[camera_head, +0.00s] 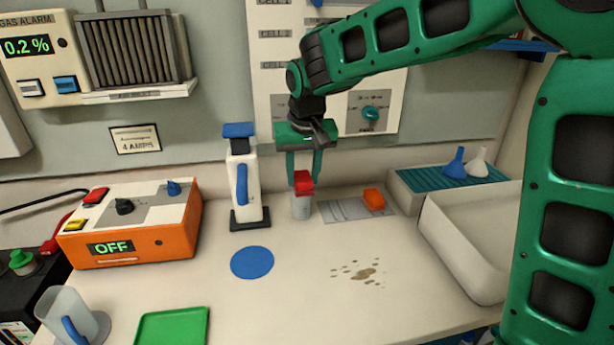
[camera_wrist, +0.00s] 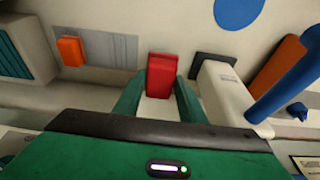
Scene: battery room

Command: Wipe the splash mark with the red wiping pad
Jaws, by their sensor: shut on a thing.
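The red wiping pad (camera_head: 303,183) is between the fingers of my gripper (camera_head: 303,165), which is shut on it. The pad is upright at the back of the bench, over a pale grey block or holder (camera_head: 300,208); I cannot tell whether the two are joined. In the wrist view the red pad (camera_wrist: 162,75) shows between the green fingertips (camera_wrist: 160,95). The splash mark (camera_head: 363,272) is a cluster of brown spots on the bench, in front and to the right of the pad, uncovered. It is not seen in the wrist view.
A white bottle with blue handle (camera_head: 243,190) stands close left of my gripper. An orange block (camera_head: 374,199) lies on a grey plate (camera_head: 340,210) to the right. A white basin (camera_head: 450,240) is farther right. A blue disc (camera_head: 252,262) lies left of the mark; bench between is clear.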

